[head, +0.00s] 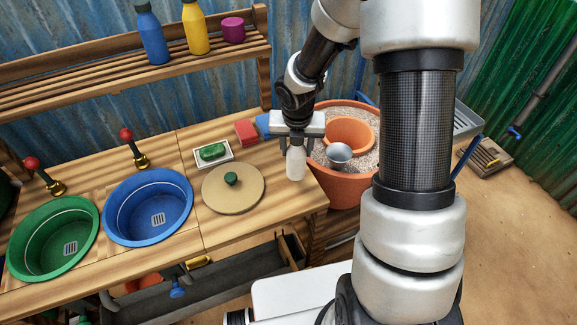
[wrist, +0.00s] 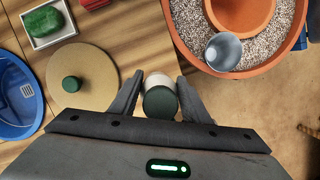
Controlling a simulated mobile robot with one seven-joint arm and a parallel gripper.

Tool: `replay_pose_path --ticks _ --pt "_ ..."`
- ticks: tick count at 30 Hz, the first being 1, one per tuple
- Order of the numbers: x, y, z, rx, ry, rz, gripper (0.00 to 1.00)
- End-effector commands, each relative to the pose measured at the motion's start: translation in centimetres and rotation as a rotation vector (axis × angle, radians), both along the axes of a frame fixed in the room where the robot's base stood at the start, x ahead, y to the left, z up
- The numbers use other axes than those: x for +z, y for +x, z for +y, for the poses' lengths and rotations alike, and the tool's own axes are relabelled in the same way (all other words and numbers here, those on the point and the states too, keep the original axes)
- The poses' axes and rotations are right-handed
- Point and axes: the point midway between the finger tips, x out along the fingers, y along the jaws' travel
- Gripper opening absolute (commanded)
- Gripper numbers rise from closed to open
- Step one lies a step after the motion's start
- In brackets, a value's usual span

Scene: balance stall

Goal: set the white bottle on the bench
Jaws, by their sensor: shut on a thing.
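The white bottle (head: 296,164) hangs upright beneath my gripper (head: 296,143), over the right end of the wooden bench (head: 270,212). My gripper is shut on the bottle's upper part. In the wrist view, the dark cap of the bottle (wrist: 160,103) and some of its white body show between the two fingers (wrist: 160,82). The bench's right edge passes close to the bottle there. I cannot tell whether the bottle's base touches the bench top.
A round board with a green knob (head: 233,198) lies left of the bottle. A soap dish (head: 229,160) and a red block (head: 246,133) are behind. A terracotta pot (head: 345,192) with gravel and a grey cup (head: 339,154) stands right. Blue (head: 120,236) and green basins (head: 84,262) are left.

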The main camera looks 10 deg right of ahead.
Motion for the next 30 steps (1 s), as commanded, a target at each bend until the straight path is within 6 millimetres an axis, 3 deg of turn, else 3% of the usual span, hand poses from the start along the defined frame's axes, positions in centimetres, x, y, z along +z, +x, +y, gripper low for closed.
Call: replay_pose_path --ticks 12,23,24,27,30 --pt "-4.6 0.0 0.0 -0.001 0.0 0.001 0.11" --pt "-5.0 0.1 0.0 -0.003 0.001 -0.001 0.11" --pt "-4.9 0.0 0.0 -0.003 0.001 -0.001 0.48" --pt "-4.9 0.0 0.0 -0.003 0.001 -0.001 0.61" --pt "-4.9 0.0 0.0 -0.003 0.001 0.0 0.61"
